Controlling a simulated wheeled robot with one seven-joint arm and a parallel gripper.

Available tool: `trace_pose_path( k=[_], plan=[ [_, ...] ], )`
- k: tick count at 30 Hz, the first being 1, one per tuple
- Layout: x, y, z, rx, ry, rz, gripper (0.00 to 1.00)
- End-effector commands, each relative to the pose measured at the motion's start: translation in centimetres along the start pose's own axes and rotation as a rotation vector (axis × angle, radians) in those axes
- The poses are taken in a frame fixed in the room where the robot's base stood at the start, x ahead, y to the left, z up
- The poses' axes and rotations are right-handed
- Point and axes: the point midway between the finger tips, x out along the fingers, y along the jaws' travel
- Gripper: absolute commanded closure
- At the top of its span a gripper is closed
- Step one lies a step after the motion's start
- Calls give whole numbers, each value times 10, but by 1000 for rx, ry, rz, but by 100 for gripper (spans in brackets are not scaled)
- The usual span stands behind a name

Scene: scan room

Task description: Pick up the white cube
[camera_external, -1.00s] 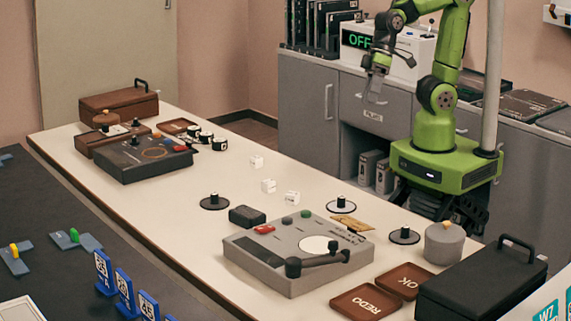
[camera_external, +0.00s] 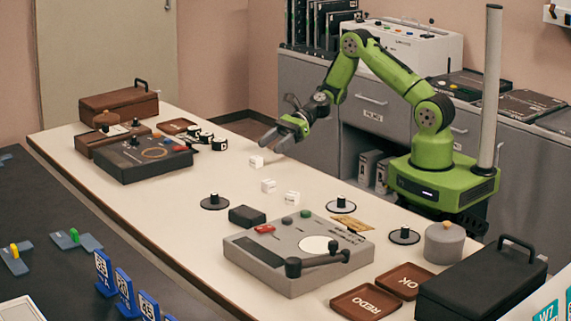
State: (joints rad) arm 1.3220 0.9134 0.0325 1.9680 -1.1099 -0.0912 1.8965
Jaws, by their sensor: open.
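Several small white cubes lie on the cream table (camera_external: 120,195). The farthest white cube (camera_external: 256,162) is closest to my gripper. A second white cube (camera_external: 268,186) and a third white cube (camera_external: 292,197) lie nearer the camera. Dark marks show on the cubes, too small to read. My gripper (camera_external: 272,144) is open and empty, above the table's far edge, just above and right of the farthest cube and apart from it.
A grey device with a crank (camera_external: 262,272), a small black box (camera_external: 247,215) and black round stands (camera_external: 214,202) are nearer the camera. A dark case (camera_external: 140,164) and black-and-white pieces (camera_external: 219,144) lie left of my gripper.

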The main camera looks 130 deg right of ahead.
Motion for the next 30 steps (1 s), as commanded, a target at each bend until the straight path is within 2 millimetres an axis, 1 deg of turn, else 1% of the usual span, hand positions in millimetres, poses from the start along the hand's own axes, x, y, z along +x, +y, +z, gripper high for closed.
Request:
trace_pose_path(
  k=[1,3,8,13,16,22,30],
  plan=[
    [13,1,-2,-4,-1,3,38],
    [24,1,-2,-4,1,2,38],
    [43,2,-1,-5,0,3,38],
    [76,3,0,-6,1,3,38],
    [84,2,1,-3,0,1,38],
    [84,2,2,-2,1,0,38],
    [84,2,2,-3,1,0,80]
  ],
)
